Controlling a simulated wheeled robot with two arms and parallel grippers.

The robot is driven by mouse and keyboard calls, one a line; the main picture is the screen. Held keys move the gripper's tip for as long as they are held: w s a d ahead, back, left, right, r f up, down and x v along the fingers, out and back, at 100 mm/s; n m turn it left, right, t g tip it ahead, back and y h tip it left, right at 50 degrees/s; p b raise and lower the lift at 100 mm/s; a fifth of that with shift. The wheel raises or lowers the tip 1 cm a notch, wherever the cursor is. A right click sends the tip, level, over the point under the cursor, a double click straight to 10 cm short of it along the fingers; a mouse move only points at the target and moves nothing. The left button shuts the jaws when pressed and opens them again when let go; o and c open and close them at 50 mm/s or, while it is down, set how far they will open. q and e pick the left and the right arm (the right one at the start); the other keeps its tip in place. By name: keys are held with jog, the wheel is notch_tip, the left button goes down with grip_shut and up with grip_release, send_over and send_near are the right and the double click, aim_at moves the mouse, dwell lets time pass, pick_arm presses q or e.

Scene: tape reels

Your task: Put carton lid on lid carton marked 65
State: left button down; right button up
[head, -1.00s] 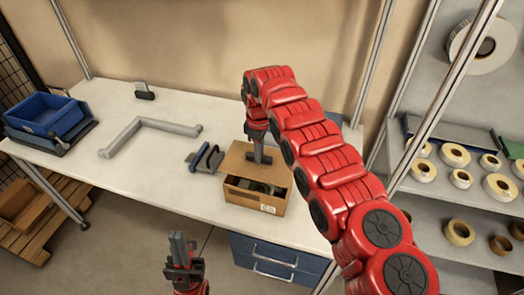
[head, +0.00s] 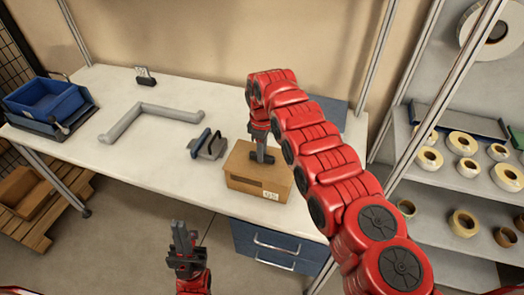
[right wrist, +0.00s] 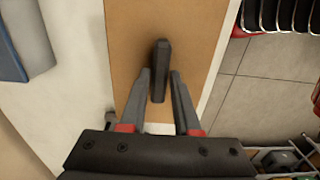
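The brown carton (head: 240,184) stands on the white table, with a small white label (head: 271,195) on its front; I cannot read the number surely. The carton lid (head: 243,160) lies over its top, appears level, and hides the contents. My right gripper (head: 262,158) is above the lid, pointing down. In the right wrist view the lid (right wrist: 195,40) is brown with a dark upright handle (right wrist: 160,60). The right gripper's fingertips (right wrist: 160,74) stand either side of the handle with narrow gaps. My left gripper (head: 184,232) is in front of the table, empty, its finger gap unclear.
A grey device (head: 208,145) stands just left of the carton. A grey angled bar (head: 150,110), a blue bin (head: 47,103) and a small stand (head: 145,77) are further left. A shelf (head: 420,195) with tape rolls is at the right. The front left tabletop is clear.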

jog(key=o, duration=0.4)
jog(key=shift+c, duration=0.2)
jog(key=shift+r, duration=0.2)
notch_tip(320, 180, up, 17)
jog(key=p, duration=0.5)
jog(key=shift+p, duration=0.4)
